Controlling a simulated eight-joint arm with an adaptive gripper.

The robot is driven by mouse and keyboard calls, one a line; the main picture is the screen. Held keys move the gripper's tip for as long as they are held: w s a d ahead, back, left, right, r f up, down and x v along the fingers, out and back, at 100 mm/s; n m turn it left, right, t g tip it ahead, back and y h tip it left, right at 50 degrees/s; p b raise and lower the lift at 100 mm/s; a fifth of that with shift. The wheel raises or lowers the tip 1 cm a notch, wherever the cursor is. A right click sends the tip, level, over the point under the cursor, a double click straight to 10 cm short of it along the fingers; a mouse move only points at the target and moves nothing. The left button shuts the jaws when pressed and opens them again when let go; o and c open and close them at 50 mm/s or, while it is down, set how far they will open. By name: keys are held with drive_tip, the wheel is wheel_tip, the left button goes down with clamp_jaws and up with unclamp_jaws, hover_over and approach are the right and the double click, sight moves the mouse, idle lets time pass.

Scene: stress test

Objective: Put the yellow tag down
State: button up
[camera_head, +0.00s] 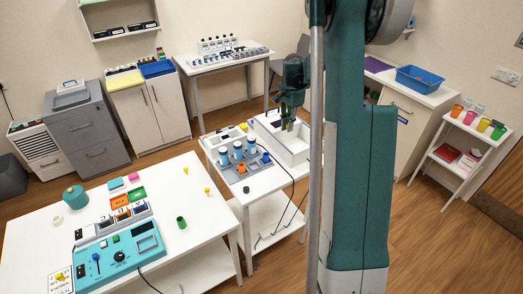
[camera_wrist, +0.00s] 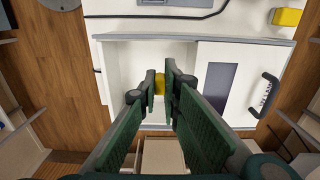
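My gripper (camera_wrist: 159,84) points down over a white box (camera_head: 268,128) on the small white table. Its fingers are close together, with a small yellow piece, seemingly the yellow tag (camera_wrist: 159,82), between the tips. The fingers hide most of the tag. In the head view my gripper (camera_head: 288,123) is above the open part of the box, and the tag is too small to make out clearly. In the wrist view the box's open compartment (camera_wrist: 118,70) lies under the fingertips. I cannot tell whether the tag touches the box floor.
A box cover with a dark panel (camera_wrist: 219,84) and a black handle (camera_wrist: 264,95) lies right of the compartment. A yellow block (camera_wrist: 287,17) is at the upper right. Blue-and-white bottles (camera_head: 238,150) stand beside the box. A control panel (camera_head: 120,250) is on the left table.

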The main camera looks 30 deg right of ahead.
drive_tip(key=shift+s+f, duration=0.1)
drive_tip(key=shift+f, duration=1.15)
drive_tip(key=shift+f, duration=3.1)
drive_tip(key=shift+f, duration=0.15)
drive_tip(key=shift+f, duration=1.75)
drive_tip(key=shift+f, duration=0.15)
